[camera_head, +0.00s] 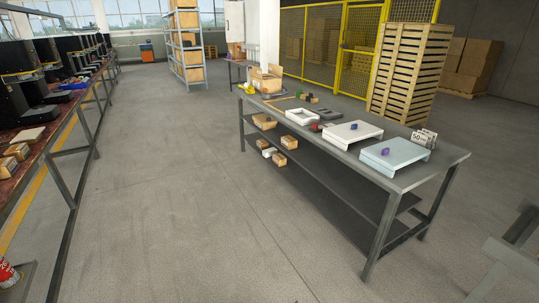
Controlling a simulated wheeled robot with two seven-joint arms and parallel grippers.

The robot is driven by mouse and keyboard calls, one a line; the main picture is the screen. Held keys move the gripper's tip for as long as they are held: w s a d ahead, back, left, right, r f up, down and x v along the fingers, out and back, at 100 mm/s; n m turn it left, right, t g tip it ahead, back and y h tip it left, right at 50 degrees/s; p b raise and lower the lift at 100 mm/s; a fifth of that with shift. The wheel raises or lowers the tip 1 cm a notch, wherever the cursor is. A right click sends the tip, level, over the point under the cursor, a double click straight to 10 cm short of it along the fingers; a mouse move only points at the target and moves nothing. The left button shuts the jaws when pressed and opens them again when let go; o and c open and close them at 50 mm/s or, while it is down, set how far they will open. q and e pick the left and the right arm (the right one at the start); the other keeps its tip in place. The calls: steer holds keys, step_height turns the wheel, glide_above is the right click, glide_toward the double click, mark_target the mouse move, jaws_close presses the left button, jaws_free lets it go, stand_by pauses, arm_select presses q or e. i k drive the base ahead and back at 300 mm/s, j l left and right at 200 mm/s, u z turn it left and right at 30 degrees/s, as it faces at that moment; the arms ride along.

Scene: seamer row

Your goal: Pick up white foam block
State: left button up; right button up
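A small white block (269,152), possibly the white foam block, is on the lower shelf of the grey workbench (425,167), among small cardboard boxes (289,142). It is too small to tell its material. A pale, flat block (28,135) also lies on the long bench at the left. A white open frame (302,116) lies on the workbench top. Neither of my grippers shows in this view.
Two pale sloped stands (395,155) with small purple items are on the workbench top. A long bench (62,112) with black machines runs along the left. A grey structure (510,265) is at bottom right. The floor (190,200) between the benches is clear.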

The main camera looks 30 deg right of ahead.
mark_target(267, 153)
steer(key=i+l+z, duration=0.2)
steer(key=i, duration=0.65)
steer(key=i+l+z, duration=0.2)
steer(key=i, duration=0.7)
steer(key=i+j+z, duration=0.2)
steer(key=i, duration=0.65)
steer(key=i+z, duration=0.2)
steer(key=i, duration=0.7)
